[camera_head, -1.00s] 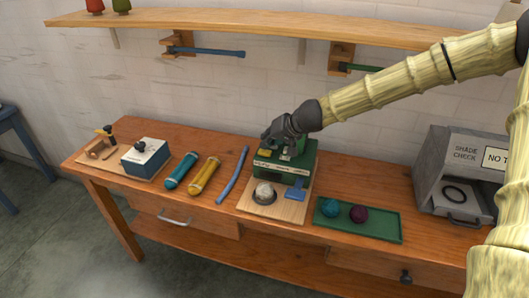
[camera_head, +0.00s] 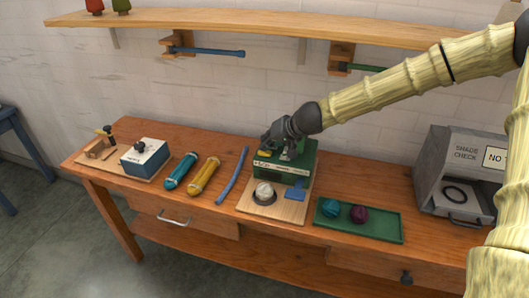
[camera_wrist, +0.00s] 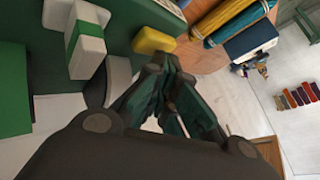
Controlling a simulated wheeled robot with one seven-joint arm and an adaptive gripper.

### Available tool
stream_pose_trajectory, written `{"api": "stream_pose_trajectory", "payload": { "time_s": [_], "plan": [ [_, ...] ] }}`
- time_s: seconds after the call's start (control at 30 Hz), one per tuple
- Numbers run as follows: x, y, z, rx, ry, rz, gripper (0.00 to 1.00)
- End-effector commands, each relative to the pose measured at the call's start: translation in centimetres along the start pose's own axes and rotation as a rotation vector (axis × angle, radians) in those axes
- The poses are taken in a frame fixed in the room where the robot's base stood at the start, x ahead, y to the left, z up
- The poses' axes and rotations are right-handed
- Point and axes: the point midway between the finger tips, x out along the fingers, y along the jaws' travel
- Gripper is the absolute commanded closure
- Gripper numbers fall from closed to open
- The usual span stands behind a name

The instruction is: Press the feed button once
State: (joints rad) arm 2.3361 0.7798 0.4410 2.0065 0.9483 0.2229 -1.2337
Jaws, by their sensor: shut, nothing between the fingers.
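The green winding machine (camera_head: 290,165) stands on a wooden board on the bench. A yellow block (camera_head: 264,153), possibly the feed button, sits at the left of its top; no label on it is readable. It also shows in the wrist view (camera_wrist: 154,40). My gripper (camera_head: 288,155) is shut and empty, low over the machine's top, just right of the yellow block. In the wrist view the closed fingers (camera_wrist: 160,66) end close to the block; I cannot tell whether they touch the machine. A green and white raised part (camera_wrist: 87,42) is left of them.
A pale ball (camera_head: 264,190) and a blue pad (camera_head: 295,193) are in front of the machine. Teal (camera_head: 181,170) and yellow (camera_head: 204,175) skeins and a blue rod (camera_head: 232,175) lie left. A green tray (camera_head: 385,226) with two balls and a grey box (camera_head: 436,160) are right.

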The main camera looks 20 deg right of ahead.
Motion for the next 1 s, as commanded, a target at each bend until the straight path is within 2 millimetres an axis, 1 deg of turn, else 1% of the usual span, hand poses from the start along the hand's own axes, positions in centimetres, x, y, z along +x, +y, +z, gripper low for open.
{"api": "stream_pose_trajectory", "payload": {
  "time_s": [1.0],
  "plan": [
    [0.59, 0.49, 0.46, 0.001, -0.001, 0.001, 1.00]
  ]
}}
